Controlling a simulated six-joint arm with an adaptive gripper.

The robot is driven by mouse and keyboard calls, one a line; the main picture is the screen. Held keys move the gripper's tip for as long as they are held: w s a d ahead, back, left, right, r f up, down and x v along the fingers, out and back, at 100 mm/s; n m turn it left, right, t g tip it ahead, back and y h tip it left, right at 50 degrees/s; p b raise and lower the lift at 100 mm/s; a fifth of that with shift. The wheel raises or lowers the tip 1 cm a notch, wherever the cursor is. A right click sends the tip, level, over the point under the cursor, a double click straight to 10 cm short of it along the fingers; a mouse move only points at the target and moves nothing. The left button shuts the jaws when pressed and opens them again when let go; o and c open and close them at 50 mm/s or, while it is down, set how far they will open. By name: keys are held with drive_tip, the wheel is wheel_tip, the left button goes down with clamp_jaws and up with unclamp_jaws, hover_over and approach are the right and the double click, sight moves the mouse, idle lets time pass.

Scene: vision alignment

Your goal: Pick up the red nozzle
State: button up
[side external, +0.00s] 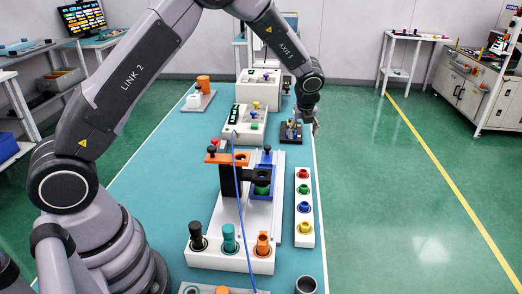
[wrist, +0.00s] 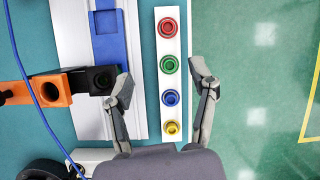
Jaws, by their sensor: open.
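The red nozzle (wrist: 168,28) sits at the far end of a white strip (wrist: 180,81) in the wrist view. It also shows at the far end of the same strip in the side external view (side external: 304,174). Green (wrist: 169,64), blue (wrist: 170,97) and yellow (wrist: 172,128) nozzles follow it in a row. My gripper (wrist: 160,82) is open and empty, its fingers apart on either side of the strip in the wrist picture. The red nozzle lies beyond the fingertips. In the side external view my gripper (side external: 316,128) is above the table's right edge, farther back than the strip.
Left of the strip is a white fixture (wrist: 66,30) with a blue slide (wrist: 108,40) and an orange and black bracket (wrist: 50,88). A blue cable (wrist: 22,65) crosses the left side. A dark tray (side external: 291,132) stands near my gripper. Green floor lies right of the table.

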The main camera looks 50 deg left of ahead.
wheel_tip(320, 180, down, 6)
drive_tip(key=w+m, duration=0.2)
hover_over(303, 172)
drive_tip(key=s+d, duration=0.2)
drive_tip(key=s, duration=0.1)
drive_tip(key=f, duration=0.6)
drive_tip(key=shift+w+f, duration=0.15)
drive_tip(key=shift+w, duration=0.1)
drive_tip(key=x, duration=0.5)
drive_tip(key=shift+w+f, duration=0.3)
drive_tip(key=c, duration=0.8)
